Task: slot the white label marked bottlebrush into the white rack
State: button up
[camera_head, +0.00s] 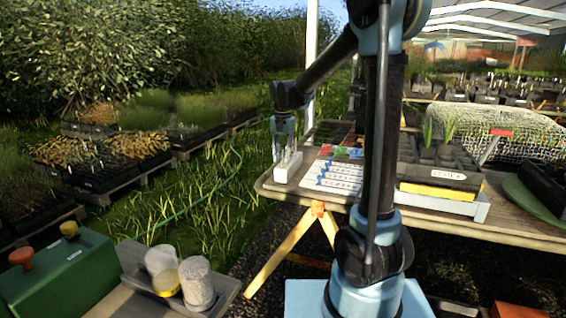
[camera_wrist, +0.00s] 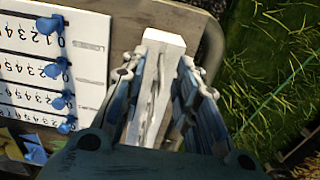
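The white rack (camera_head: 288,167) is a narrow white block standing at the near left corner of the table. It also shows in the wrist view (camera_wrist: 163,38), running between my fingers. My gripper (camera_head: 284,122) points down over the rack, close to its top. In the wrist view my fingers (camera_wrist: 158,66) are apart, one on each side of the rack. Greyish marks show along the rack between them; I cannot tell whether one is a label standing in it. I cannot make out the word bottlebrush on anything.
A white board with printed numbers and blue pegs (camera_head: 335,176) lies right of the rack. A black pot tray (camera_head: 440,174) with a white tag stands farther right. The table edge (camera_head: 262,187) is close to the rack, with grass beyond. A green box (camera_head: 60,280) and clear jars stand at lower left.

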notch_tip(320, 180, up, 9)
jog(key=shift+r, duration=0.15)
dwell(0.5)
